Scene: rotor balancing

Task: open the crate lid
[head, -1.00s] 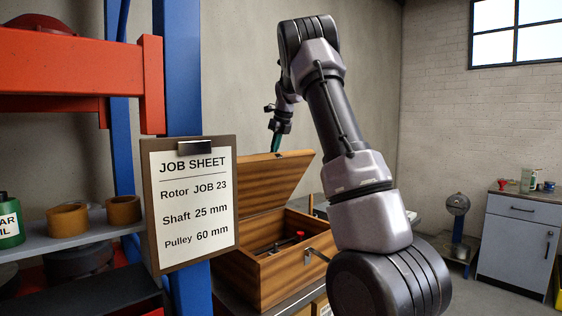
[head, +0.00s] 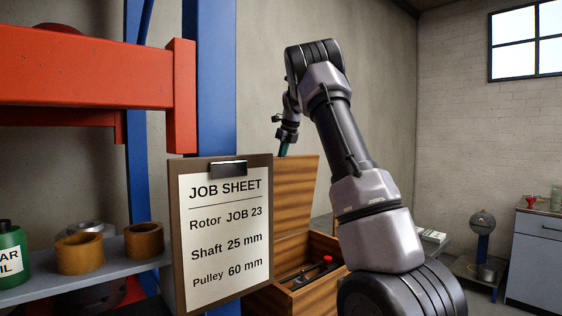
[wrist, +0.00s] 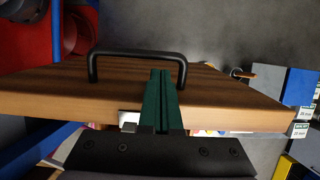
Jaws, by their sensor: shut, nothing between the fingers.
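The wooden crate (head: 318,296) stands behind the job sheet, partly hidden by it and by my arm. Its lid (head: 297,185) is raised and stands near upright at the back, so the inside shows. My gripper (head: 283,150) is at the top edge of the lid. In the wrist view the green fingers (wrist: 161,73) are shut together with nothing between them. They overlap the edge of the lid (wrist: 230,108) and lie between the legs of the black handle (wrist: 135,53). I cannot tell whether they touch the handle.
The job sheet on a clipboard (head: 226,230) hangs on the blue rack post (head: 208,80) close in front. A grey cabinet (head: 535,255) stands far right.

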